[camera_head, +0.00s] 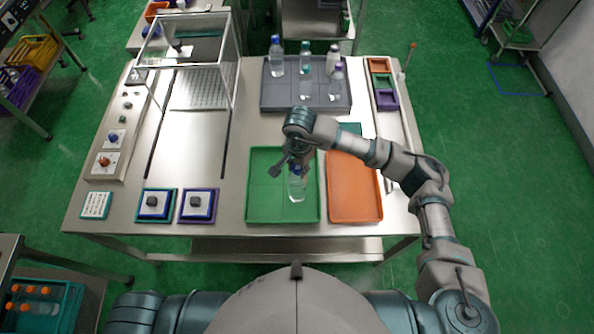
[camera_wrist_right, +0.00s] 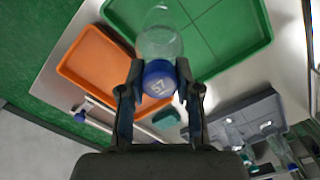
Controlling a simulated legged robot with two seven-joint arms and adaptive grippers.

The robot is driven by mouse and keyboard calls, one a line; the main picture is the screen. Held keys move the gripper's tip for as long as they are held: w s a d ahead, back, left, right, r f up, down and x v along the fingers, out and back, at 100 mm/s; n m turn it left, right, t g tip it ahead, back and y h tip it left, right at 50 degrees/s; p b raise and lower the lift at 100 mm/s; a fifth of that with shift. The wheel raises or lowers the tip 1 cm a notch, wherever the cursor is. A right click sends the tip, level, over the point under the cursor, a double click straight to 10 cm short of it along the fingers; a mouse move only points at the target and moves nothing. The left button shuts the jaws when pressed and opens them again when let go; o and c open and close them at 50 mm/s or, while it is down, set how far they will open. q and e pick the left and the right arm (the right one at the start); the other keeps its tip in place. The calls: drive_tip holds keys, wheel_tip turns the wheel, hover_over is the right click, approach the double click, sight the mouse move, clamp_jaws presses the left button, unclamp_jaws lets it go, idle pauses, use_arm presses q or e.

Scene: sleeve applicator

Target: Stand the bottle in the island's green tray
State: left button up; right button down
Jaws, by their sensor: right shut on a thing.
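The bottle (camera_head: 297,188) is clear with a blue cap and looks about upright over the front right part of the green tray (camera_head: 263,203). I cannot tell whether its base touches the tray floor. My right gripper (camera_head: 295,167) is shut on the bottle near its cap. In the right wrist view the fingers (camera_wrist_right: 160,82) sit on both sides of the blue cap, marked 57, with the clear bottle body (camera_wrist_right: 160,40) beyond it over the green tray (camera_wrist_right: 228,35). My left gripper is out of view.
An orange tray (camera_head: 355,195) lies right beside the green one. A grey tray (camera_head: 297,98) with several bottles stands behind. A clear-walled frame (camera_head: 185,60) stands at the back left. Two dark-edged pads (camera_head: 177,205) lie left of the green tray.

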drive_tip(key=shift+f+p, duration=0.6)
drive_tip(key=shift+f, duration=1.15)
drive_tip(key=c, duration=0.8)
unclamp_jaws()
drive_tip(key=shift+s, duration=0.1)
wheel_tip(320, 180, up, 12)
drive_tip(key=shift+d+b, duration=0.1)
drive_tip(key=shift+b, duration=1.15)
